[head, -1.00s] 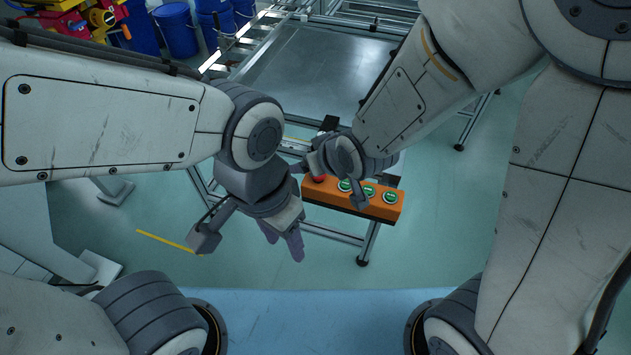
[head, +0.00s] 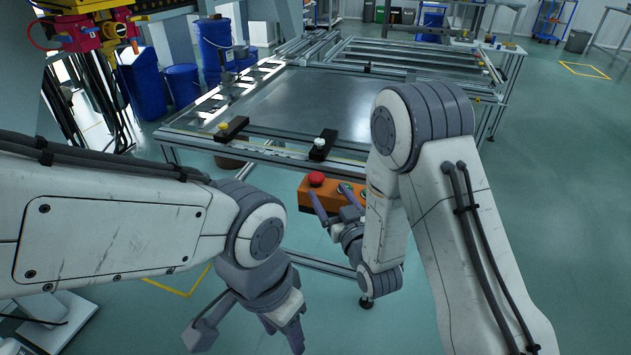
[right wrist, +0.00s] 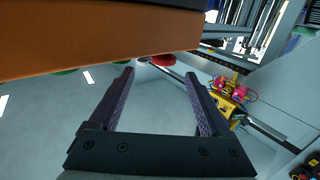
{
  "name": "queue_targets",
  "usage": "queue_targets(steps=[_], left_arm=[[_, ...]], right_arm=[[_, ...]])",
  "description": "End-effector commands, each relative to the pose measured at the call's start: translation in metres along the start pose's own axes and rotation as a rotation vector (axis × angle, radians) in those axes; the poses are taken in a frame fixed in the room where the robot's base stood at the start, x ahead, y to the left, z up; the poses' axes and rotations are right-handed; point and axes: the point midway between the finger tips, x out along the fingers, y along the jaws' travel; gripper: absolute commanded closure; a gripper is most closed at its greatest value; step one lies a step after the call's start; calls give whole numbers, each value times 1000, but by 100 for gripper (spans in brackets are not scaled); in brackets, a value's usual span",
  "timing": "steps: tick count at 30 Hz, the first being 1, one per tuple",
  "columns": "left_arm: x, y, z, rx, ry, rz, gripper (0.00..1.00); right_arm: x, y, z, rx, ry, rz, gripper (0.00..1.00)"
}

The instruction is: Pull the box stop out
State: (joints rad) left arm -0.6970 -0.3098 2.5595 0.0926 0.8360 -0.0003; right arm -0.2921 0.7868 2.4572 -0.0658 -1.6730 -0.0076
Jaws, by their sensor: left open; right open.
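The red stop button (head: 316,179) stands on the left end of the orange box (head: 306,195) in the head view. My right gripper (head: 334,205) is open and empty in front of the box, its fingers pointing toward the box. In the right wrist view the orange box (right wrist: 90,45) fills the top. The red stop button (right wrist: 163,60) shows there past the gap between the open fingertips (right wrist: 160,76), not gripped. Part of the box is hidden by my right gripper and arm in the head view. My left gripper (head: 285,335) is open and low, left of the box.
A panel table (head: 310,103) with a metal frame stands behind the box. Two black clamps with knobs (head: 232,128) (head: 322,145) sit on its near edge. Blue barrels (head: 182,82) stand at the back left. The floor on the right is clear.

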Motion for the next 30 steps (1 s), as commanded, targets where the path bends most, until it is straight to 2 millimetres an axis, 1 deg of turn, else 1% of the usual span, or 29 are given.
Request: queue_targets(steps=[1,6,9,12,17,24,26,27,29,30], left_arm=[[1,0,0,0,0,0,50],[4,0,0,0,0,0,50],[6,0,0,0,0,0,50],[7,0,1,0,-1,0,50],[7,-1,1,0,-1,0,50],[7,-1,1,0,-1,0,50],[7,-1,1,0,-1,0,50],[7,-1,1,0,-1,0,50],[7,-1,1,0,-1,0,50],[7,-1,1,0,-1,0,50]], right_arm=[[12,-3,0,0,5,-5,19],[44,-5,0,1,5,-7,19],[60,-5,0,1,4,-6,19],[70,-4,0,1,3,-5,19],[77,-2,0,1,1,-3,19],[77,-1,0,1,0,-1,19],[77,-1,0,1,0,-1,42],[77,-1,0,1,0,-1,57],[76,-1,0,1,0,-1,80],[76,-1,0,1,0,-1,95]])
